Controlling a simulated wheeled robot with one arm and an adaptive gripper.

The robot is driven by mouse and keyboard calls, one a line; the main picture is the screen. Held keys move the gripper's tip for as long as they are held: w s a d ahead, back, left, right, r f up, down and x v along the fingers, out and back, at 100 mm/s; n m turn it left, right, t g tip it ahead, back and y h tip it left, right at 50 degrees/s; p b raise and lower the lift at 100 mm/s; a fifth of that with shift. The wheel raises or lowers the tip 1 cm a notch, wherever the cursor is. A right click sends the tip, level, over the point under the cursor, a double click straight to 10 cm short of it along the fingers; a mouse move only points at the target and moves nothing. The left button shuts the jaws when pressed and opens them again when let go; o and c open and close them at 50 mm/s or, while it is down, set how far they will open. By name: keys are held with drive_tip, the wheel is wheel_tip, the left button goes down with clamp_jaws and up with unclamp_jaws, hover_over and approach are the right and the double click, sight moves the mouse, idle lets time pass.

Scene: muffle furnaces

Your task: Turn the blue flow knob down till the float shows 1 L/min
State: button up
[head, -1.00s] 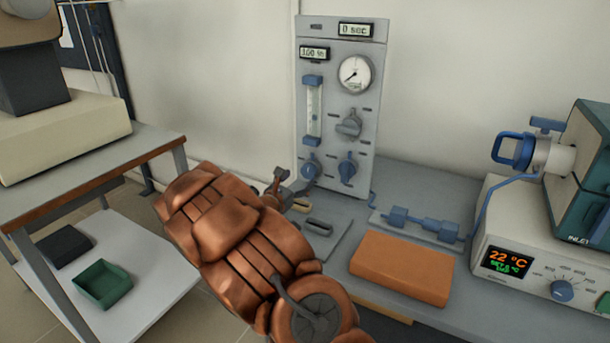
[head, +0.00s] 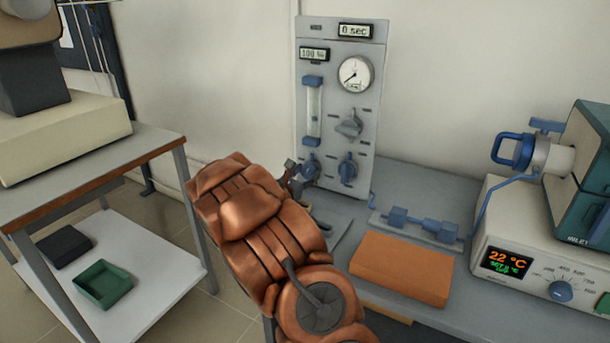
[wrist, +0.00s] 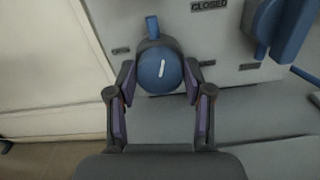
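The blue flow knob (head: 309,168) sits low on the left of the grey gas panel (head: 365,115), below the flowmeter tube (head: 314,112). The float's level is too small to read. In the wrist view the knob (wrist: 160,71) shows a round blue face with a white, nearly upright mark. My gripper (wrist: 161,75) has its fingers apart, one on each side of the knob, with tips close to its sides. Contact is not clear. In the head view my gripper (head: 292,177) is at the knob, partly hidden by my arm.
A second blue knob (head: 347,168) is close on the right, with a grey knob (head: 349,125) above it. An orange block (head: 402,268) and a blue inline fitting (head: 420,222) lie on the bench. The furnace controller (head: 545,255) stands at the right.

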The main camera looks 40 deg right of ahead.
drive_tip(key=c, duration=0.6)
drive_tip(key=shift+f, duration=0.1)
drive_tip(key=shift+b, duration=0.5)
drive_tip(key=shift+f+m+b, duration=0.15)
drive_tip(key=shift+m+b, duration=0.15)
drive_tip(key=shift+b, duration=0.15)
drive_tip(key=m+b, duration=0.2)
drive_tip(key=b, duration=0.2)
drive_tip(key=shift+f+m+b, duration=0.1)
drive_tip(key=shift+m+b, duration=0.2)
drive_tip(key=shift+b, duration=0.05)
drive_tip(key=m+b, duration=0.2)
drive_tip(key=b, duration=0.1)
drive_tip(key=shift+b, duration=0.35)
drive_tip(key=shift+s+r+m, duration=0.1)
drive_tip(key=shift+r+m, duration=0.1)
drive_tip(key=shift+m, duration=0.1)
